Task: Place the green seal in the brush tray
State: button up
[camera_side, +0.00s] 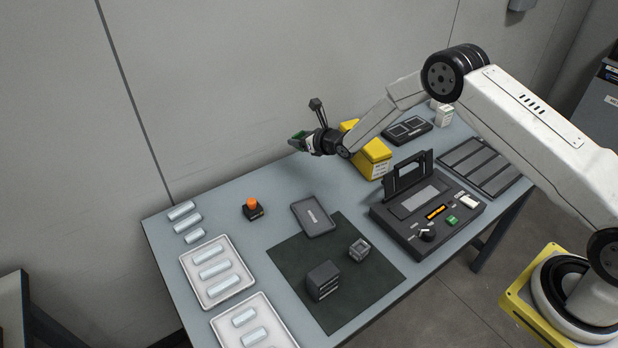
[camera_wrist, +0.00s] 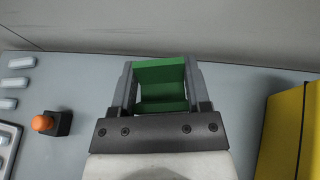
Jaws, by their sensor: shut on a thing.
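The green seal (camera_wrist: 160,82) is a green block between the two grey fingers of my gripper (camera_wrist: 160,90) in the wrist view. My gripper is shut on it. In the side view my gripper (camera_side: 300,143) is raised near the back wall, and a bit of green (camera_side: 297,137) shows at its fingertips. A shallow dark grey tray (camera_side: 323,228), which looks like the brush tray, lies at the back edge of the dark mat, with a small light item in it. The gripper is behind and above this tray, well apart from it.
An orange-topped button (camera_side: 253,206) stands left of the tray. A yellow box (camera_side: 372,158) stands right of the gripper. The dark splicer (camera_side: 410,215) has its lid raised. Two dark blocks sit on the mat (camera_side: 300,262).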

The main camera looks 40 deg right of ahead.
jog(key=shift+s+r, duration=0.1)
jog(key=shift+s, duration=0.05)
jog(key=shift+s+a+r+n+g+y, duration=0.15)
jog(key=shift+s+a+n+g+y, duration=0.05)
jog(key=shift+s+n+y, duration=0.35)
jog(key=shift+s+a+r+n+g+y, duration=0.15)
jog(key=shift+s+n+g+y, duration=0.05)
jog(key=shift+s+n+y, duration=0.3)
jog(key=s+a+r+n+g+y, duration=0.1)
jog(key=s+n+g+y, duration=0.3)
jog(key=s, duration=1)
jog(key=s+a+r+n+g+y, duration=0.2)
jog(key=s+a+n+g+y, duration=0.2)
jog(key=s+n+g, duration=0.4)
jog(key=s+n, duration=0.1)
jog(key=s, duration=0.5)
jog(key=shift+r+n+g+y, duration=0.15)
jog(key=shift+n+g+y, duration=0.15)
jog(key=shift+n+y, duration=0.05)
jog(key=shift+a, duration=0.1)
send_over(311, 218)
jog(key=s, duration=0.1)
notch_tip(311, 218, down, 8)
jog(key=shift+f, duration=0.2)
jog(key=shift+w+f, duration=0.5)
jog(key=shift+f, duration=0.1)
jog(key=shift+f, duration=0.1)
